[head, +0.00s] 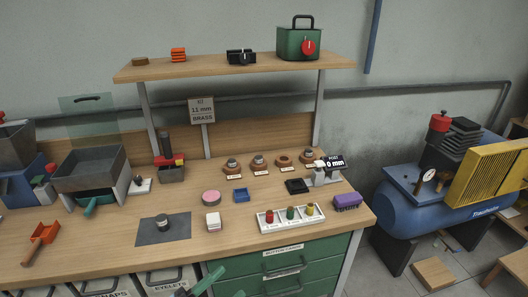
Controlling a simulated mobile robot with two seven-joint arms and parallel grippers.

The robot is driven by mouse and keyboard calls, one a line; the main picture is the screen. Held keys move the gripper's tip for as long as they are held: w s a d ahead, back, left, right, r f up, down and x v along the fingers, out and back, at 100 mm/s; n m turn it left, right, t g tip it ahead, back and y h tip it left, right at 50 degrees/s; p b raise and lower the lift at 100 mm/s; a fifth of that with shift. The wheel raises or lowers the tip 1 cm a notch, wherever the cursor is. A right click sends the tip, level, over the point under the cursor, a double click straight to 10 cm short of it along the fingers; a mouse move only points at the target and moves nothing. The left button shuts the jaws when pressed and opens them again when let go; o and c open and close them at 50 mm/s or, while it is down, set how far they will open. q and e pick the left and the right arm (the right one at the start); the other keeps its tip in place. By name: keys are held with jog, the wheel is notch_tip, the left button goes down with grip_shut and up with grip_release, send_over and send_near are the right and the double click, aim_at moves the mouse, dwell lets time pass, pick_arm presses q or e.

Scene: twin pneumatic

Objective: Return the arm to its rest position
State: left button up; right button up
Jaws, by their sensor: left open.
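My left gripper (222,282) shows in part at the bottom edge of the head view, with green fingers in front of the bench's drawers. It is open, and I see nothing between its fingers. The rest of that arm is mostly cut off by the frame's lower edge. My right gripper is not in view. The wooden workbench (120,240) lies beyond the left gripper.
A grey mat (163,229) with a small metal part, a white tray (285,218) of coloured-top pieces and a pink round tin (211,197) stand on the bench. A blue compressor (430,205) stands on the floor at right.

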pick_arm(q)
jog(key=s+a+f+n+y, duration=0.4)
jog(key=f+n+y, duration=0.2)
jog(key=f+n, duration=0.15)
jog(key=s+a+f+n+y, duration=0.4)
jog(key=a+f+n+y, duration=0.15)
jog(key=f, duration=0.25)
jog(key=s+a+f+n+g+y, duration=0.2)
jog(key=s+f+n+g, duration=0.2)
jog(key=s+f, duration=0.5)
jog(key=s+n, duration=0.1)
jog(key=s, duration=0.3)
jog(key=shift+a+f+g+y, duration=0.25)
jog(key=shift+g+y, duration=0.1)
jog(key=shift+g, duration=0.05)
